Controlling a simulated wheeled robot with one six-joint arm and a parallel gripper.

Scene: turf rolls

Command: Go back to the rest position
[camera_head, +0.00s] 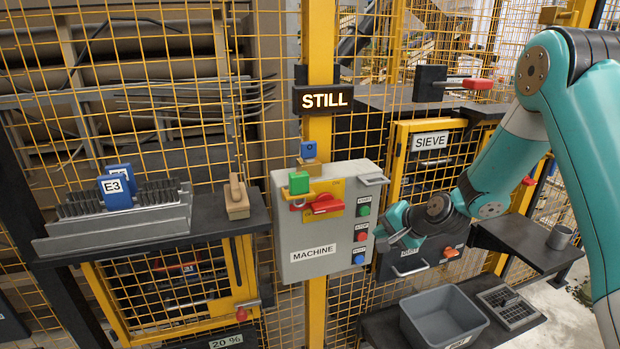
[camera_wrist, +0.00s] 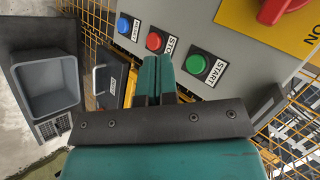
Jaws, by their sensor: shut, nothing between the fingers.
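My gripper (camera_head: 384,241) is shut and empty. In the head view it is close to the right edge of the grey MACHINE box (camera_head: 292,262). My teal arm reaches in from the right. The wrist view shows the two fingers (camera_wrist: 158,62) together, pointing toward the row of buttons. In that view the green START button (camera_wrist: 198,64) is right of the fingertips, the red STOP button (camera_wrist: 155,41) is just beyond them and the blue button (camera_wrist: 123,24) is at the left. I cannot tell whether the fingertips touch the box.
The lit STILL sign (camera_head: 325,100) hangs above the box. A red switch (camera_head: 324,204) has a green padlock (camera_head: 299,183) beside it. A SIEVE gate (camera_head: 431,142) stands behind my arm. A grey bin (camera_head: 408,322) and a dark shelf (camera_head: 540,246) are below. Yellow mesh fencing spans the back.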

